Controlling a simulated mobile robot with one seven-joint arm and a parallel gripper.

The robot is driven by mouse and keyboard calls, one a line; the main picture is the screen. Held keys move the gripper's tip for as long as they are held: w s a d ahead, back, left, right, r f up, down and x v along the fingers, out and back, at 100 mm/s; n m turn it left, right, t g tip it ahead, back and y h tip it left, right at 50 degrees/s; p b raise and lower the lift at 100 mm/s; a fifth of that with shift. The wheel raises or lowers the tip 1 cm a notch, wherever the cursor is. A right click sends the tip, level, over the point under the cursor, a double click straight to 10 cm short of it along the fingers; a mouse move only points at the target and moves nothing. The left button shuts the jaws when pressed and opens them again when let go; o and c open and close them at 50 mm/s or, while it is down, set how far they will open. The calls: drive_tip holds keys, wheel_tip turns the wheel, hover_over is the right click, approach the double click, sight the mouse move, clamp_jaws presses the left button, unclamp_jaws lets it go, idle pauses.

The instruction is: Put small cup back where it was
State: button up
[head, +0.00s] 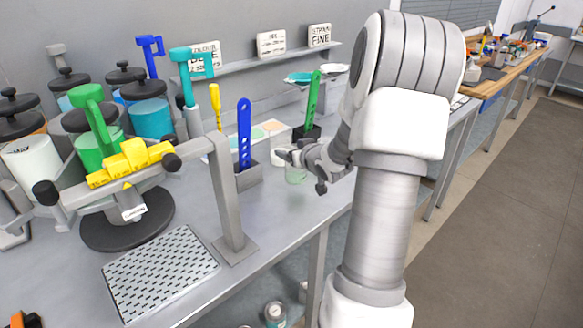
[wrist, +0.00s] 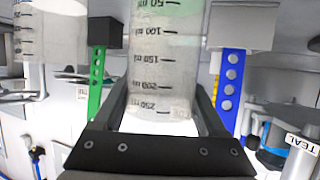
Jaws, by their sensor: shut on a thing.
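A small clear measuring cup (wrist: 160,75) with millilitre marks sits between the two fingers of my gripper (wrist: 165,95) in the wrist view. It looks upside down there, as does the rest of that view. In the head view the same cup (head: 296,175) looks pale green and roughly upright, close to the bench top near its front edge. My gripper (head: 298,158) is shut on it from the right. I cannot tell whether its base touches the bench. My fingers partly hide it.
A second cup (head: 279,157) stands close behind. Holders with a blue strip (head: 245,135) and a green strip (head: 313,100) flank this spot. A yellow-beamed balance (head: 130,160) and perforated plate (head: 160,272) are left. Bare bench lies in front of the cup.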

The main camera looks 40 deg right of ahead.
drive_tip(key=shift+f+b, duration=0.5)
drive_tip(key=shift+f, duration=1.5)
drive_tip(key=shift+f, duration=0.25)
drive_tip(key=o, duration=1.4)
drive_tip(key=shift+r, duration=0.1)
drive_tip(key=shift+r, duration=0.2)
drive_tip(key=p+v, duration=0.1)
drive_tip(key=v, duration=1.1)
drive_tip(key=shift+p, duration=0.35)
drive_tip(key=shift+a+f, duration=0.1)
drive_tip(key=shift+f, duration=0.05)
